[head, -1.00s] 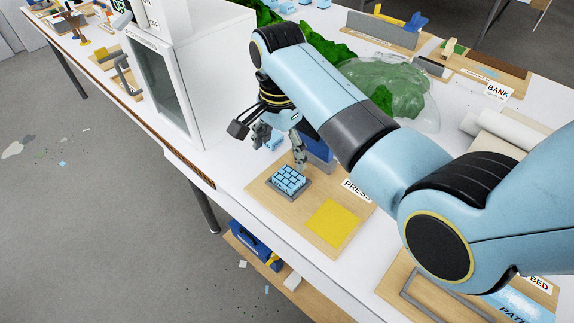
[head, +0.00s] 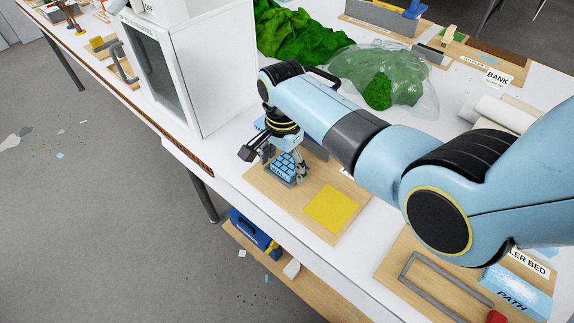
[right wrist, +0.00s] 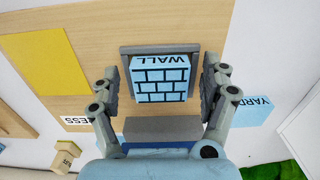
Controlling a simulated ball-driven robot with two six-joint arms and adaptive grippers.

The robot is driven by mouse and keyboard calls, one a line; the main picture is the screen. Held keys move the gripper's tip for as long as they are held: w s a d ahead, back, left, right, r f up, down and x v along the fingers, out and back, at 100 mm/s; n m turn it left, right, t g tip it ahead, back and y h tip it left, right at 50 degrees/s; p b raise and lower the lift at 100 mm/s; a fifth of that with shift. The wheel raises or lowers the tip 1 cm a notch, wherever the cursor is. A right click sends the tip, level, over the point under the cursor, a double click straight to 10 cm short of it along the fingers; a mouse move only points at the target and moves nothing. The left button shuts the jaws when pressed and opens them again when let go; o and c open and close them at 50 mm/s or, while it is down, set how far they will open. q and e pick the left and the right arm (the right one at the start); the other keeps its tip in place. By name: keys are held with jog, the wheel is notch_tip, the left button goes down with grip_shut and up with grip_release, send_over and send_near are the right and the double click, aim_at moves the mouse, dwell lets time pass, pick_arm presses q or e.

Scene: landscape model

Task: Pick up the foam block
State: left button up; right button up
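The foam block, which I take to be the light-blue block with a dark brick pattern marked WALL (right wrist: 161,80), sits in a grey square frame (right wrist: 124,56) on a wooden board. In the head view the block (head: 284,167) is partly covered by my right gripper (head: 286,172). In the right wrist view the right gripper (right wrist: 162,88) is open, with one finger on each side of the block and a gap on both sides. My left gripper is not in view.
A yellow square (head: 329,209) lies on the same wooden board (head: 296,206). A white glass-fronted cabinet (head: 215,90) stands close on the left. Behind are green mounds (head: 300,38) under partly clear film. A blue YARD block (right wrist: 251,113) lies beside the gripper.

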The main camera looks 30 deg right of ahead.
jog(key=c, duration=0.6)
